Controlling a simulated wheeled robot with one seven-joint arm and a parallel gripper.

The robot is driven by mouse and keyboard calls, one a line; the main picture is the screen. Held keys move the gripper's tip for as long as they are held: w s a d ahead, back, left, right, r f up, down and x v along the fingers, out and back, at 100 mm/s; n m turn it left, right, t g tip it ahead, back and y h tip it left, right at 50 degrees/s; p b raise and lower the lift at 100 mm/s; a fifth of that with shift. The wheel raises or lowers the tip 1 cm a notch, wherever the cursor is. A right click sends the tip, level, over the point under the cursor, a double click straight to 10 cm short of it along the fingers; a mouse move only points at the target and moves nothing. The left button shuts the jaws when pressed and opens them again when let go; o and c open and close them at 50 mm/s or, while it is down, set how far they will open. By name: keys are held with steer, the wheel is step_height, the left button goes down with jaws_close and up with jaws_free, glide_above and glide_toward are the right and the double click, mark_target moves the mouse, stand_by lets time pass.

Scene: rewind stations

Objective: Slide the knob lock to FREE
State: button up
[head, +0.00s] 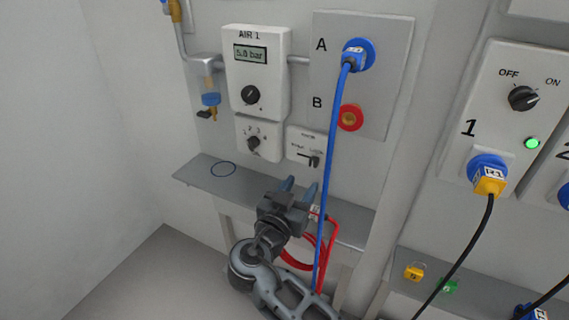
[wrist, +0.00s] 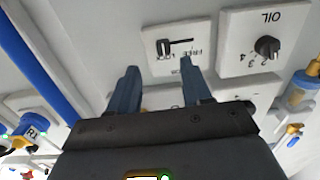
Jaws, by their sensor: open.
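The knob lock is a small white plate (head: 302,143) on the wall, with a black slider (head: 314,161) at its right end, by the LOCK label. In the wrist view the plate (wrist: 180,66) appears upside down, and its slider (wrist: 162,47) is at the left end, on the LOCK side. My gripper (head: 299,187) is open and empty, below the plate in the head view. In the wrist view my two blue-grey fingers (wrist: 160,72) point toward the plate, apart from the slider. The right finger overlaps the FREE lettering in that view.
The AIR 1 box (head: 259,69) is above, and the oil dial (head: 253,142) is left of the plate. A blue hose (head: 331,155) hangs just right of the plate. A grey shelf (head: 205,176) runs below, with red hose (head: 325,255) near my arm.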

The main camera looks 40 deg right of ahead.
mark_target(312, 164)
steer(key=shift+w+r+p+x, duration=0.15)
steer(key=shift+p+x, duration=0.2)
steer(key=shift+x, duration=1.6)
steer(key=shift+w+r+p+x, duration=0.15)
steer(key=shift+p+x, duration=0.2)
steer(key=shift+x, duration=1.65)
steer(key=shift+a, duration=0.1)
jaws_close()
